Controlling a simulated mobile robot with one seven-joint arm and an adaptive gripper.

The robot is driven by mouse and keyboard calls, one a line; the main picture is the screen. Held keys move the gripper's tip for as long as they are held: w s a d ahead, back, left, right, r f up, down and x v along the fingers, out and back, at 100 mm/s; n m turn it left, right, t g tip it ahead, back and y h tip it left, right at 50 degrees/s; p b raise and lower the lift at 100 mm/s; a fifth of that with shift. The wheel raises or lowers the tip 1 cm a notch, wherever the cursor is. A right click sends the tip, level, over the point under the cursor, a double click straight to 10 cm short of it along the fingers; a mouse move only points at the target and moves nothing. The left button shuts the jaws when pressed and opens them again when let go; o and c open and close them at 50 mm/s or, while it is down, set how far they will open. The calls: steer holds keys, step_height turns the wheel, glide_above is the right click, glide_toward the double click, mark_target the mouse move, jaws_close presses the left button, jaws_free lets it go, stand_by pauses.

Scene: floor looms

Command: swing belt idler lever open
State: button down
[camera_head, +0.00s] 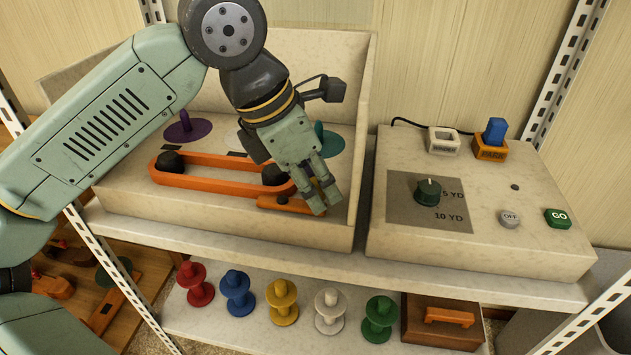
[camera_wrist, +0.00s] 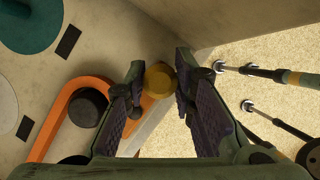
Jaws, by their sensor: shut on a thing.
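An orange belt (camera_head: 215,186) loops around two black pulleys, a left one (camera_head: 170,162) and a right one (camera_head: 273,175), in an open stone-look box. The idler lever (camera_head: 282,204) is an orange bar by the belt's right end. My gripper (camera_head: 322,196) is at its right end, shut on the lever's knob. In the wrist view the ochre knob (camera_wrist: 160,79) sits between the two fingers, beside the belt (camera_wrist: 51,128) and its pulley (camera_wrist: 88,106). The fingers hide the knob in the head view.
Purple (camera_head: 187,128) and teal (camera_head: 326,143) discs stand at the back of the box. The box's right wall (camera_head: 365,150) is close to my gripper. A control panel (camera_head: 480,205) with a dial and buttons stands to the right. Several colored spools (camera_head: 283,302) stand on the shelf below.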

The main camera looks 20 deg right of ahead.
steer(key=c, duration=1.6)
jaws_free()
steer(key=shift+c, duration=0.2)
steer(key=v, duration=1.2)
steer(key=shift+s+r, duration=0.1)
